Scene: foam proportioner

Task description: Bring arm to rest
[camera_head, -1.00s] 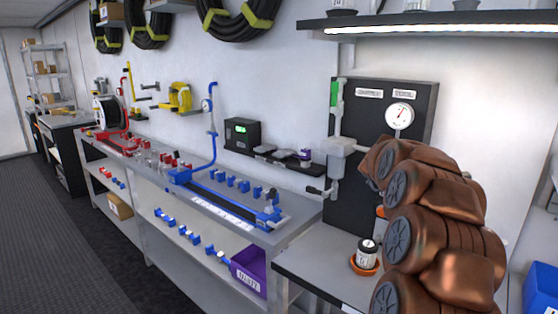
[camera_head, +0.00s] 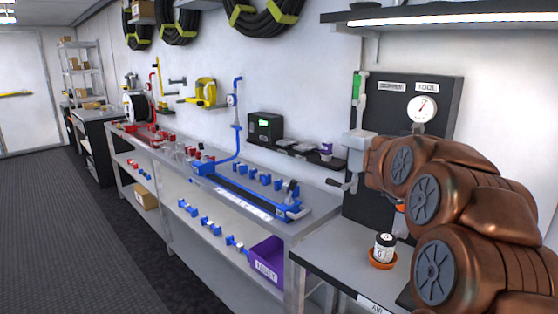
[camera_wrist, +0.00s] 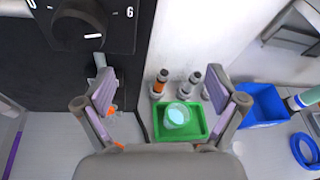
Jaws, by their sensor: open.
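My gripper (camera_wrist: 160,88) is open and empty in the wrist view, its two fingers wide apart. Between and beyond the fingers lies a green tray (camera_wrist: 158,133) with a small cup of pale liquid (camera_wrist: 176,115) in it. In the head view my copper arm fills the right side, in front of the black gauge panel (camera_head: 448,92). My gripper is hidden there behind my arm.
In the wrist view a black panel with a dial (camera_wrist: 80,25) is close by at upper left; dark-topped bottles (camera_wrist: 190,76) stand behind the tray, a blue bin (camera_wrist: 263,106) to the right. In the head view, a jar (camera_head: 384,247) stands near my arm; left floor (camera_head: 60,220) is clear.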

